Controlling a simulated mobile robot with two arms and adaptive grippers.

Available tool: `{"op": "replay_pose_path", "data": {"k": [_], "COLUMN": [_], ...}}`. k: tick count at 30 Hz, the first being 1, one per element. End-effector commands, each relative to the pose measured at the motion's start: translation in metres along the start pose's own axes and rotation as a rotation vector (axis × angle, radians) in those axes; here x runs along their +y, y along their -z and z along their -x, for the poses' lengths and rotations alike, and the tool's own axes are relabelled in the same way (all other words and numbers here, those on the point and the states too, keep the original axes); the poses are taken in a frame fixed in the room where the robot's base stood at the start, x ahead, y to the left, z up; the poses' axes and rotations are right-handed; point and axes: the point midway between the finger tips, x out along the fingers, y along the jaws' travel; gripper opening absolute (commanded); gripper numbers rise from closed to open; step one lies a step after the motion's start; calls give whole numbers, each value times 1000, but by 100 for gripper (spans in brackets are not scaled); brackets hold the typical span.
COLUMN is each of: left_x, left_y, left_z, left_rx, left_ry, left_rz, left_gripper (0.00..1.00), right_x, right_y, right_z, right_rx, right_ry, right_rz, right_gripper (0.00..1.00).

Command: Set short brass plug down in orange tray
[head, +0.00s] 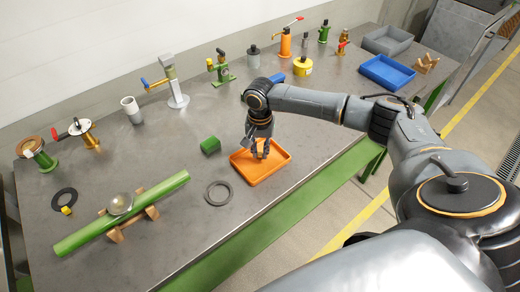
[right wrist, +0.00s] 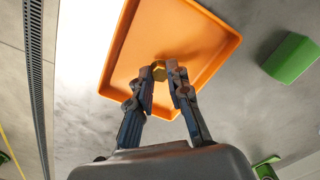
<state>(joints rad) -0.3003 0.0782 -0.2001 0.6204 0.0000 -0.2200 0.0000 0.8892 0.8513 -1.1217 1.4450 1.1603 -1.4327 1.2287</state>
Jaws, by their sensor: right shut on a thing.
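The orange tray (head: 256,174) lies on the workbench near its front edge. My right gripper (head: 262,150) points down over the tray. In the right wrist view the right gripper (right wrist: 167,82) is shut on a short brass plug (right wrist: 158,70), which shows as a small gold end between the fingertips. Behind it is the inside of the orange tray (right wrist: 195,35). I cannot tell whether the plug touches the tray floor. In the head view the fingers hide the plug. My left gripper is not in view.
A green block (head: 210,145) stands just left of the tray, and a dark ring (head: 218,193) lies front left of it. A green tube (head: 120,215) rests on wooden supports further left. Blue (head: 386,72) and grey (head: 387,40) bins stand at the far right.

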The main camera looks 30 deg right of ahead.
Motion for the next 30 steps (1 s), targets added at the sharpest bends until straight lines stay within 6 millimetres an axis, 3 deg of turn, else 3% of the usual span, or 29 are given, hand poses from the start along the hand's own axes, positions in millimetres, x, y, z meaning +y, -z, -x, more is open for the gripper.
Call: {"op": "replay_pose_path", "data": {"k": [13, 14, 18, 30], "left_x": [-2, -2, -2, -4], "left_y": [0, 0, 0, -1], "left_z": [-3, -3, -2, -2], "left_rx": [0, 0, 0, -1], "left_ry": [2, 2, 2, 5], "left_rz": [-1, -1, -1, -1], "left_gripper": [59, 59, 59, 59], "right_x": [0, 0, 0, -1], "right_y": [0, 0, 0, 1], "right_z": [-10, -10, -9, -1], "right_rx": [-1, -1, -1, 1], "right_ry": [0, 0, 0, 3], "right_rz": [0, 0, 0, -1], "right_gripper": [0, 20, 44, 44]}}
